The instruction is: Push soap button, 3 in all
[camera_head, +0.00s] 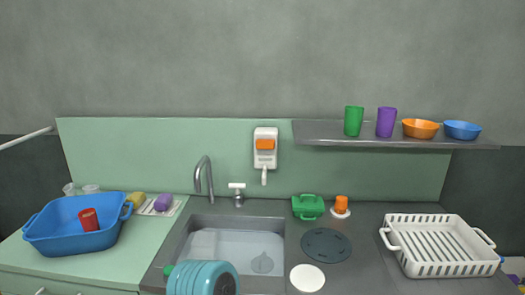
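A white soap dispenser (271,161) is fixed to the green wall panel above the sink. It has an orange button (265,144) on its upper front and a short spout below. Nothing touches the button. A small white-topped pump (238,192) stands beside the faucet. Neither of my grippers shows in the head view.
A grey faucet (206,178) rises behind the sink (280,240). A ribbed teal object (200,279) is at the sink's front left; I cannot tell what it is. A shelf (400,142) with cups and bowls juts out right of the dispenser. A blue basin (60,243) and white rack (440,268) flank the sink.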

